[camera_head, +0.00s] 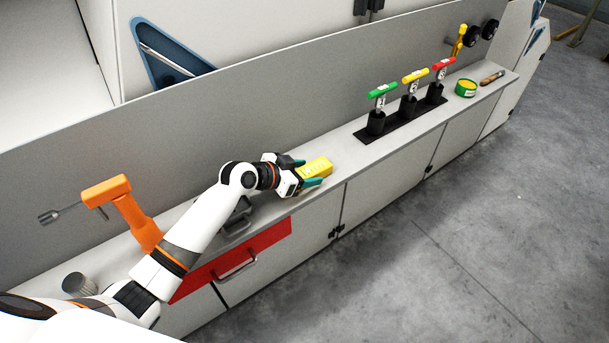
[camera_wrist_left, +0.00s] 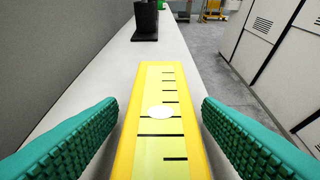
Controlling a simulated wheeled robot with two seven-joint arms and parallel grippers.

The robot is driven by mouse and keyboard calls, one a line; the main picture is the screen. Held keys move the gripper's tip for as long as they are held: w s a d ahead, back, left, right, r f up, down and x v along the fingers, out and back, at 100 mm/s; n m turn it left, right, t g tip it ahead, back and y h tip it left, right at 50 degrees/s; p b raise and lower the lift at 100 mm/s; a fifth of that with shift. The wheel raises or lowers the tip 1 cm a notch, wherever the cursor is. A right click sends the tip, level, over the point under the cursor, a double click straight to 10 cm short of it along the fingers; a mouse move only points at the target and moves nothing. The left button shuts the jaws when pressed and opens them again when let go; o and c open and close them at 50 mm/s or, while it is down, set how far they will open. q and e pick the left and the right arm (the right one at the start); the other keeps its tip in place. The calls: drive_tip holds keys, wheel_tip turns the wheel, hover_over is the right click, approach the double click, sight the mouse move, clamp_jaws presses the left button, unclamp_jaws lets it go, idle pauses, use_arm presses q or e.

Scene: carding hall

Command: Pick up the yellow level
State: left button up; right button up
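The yellow level (camera_head: 318,166) lies on the long grey ledge, beside its front edge in the head view. In the left wrist view the level (camera_wrist_left: 160,128) fills the middle, with black graduation marks and a white oval spot on its top. My left gripper (camera_head: 309,173) is at the level, its two green ridged fingers on either side of it. In the left wrist view a gap shows between each finger and the level, so the gripper is open. The level's near end is cut off by the wrist view's bottom edge. My right gripper is not in view.
Green, yellow and red levers (camera_head: 408,104) stand on a black plate farther along the ledge (camera_head: 350,150). Beyond are a green-and-yellow round tin (camera_head: 466,89) and a wooden-handled tool (camera_head: 492,78). An orange tool (camera_head: 130,212) stands left, above a red drawer (camera_head: 270,243). The floor is clear.

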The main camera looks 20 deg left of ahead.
use_arm(q)
drive_tip(key=shift+r, duration=0.1)
drive_tip(key=c, duration=1.1)
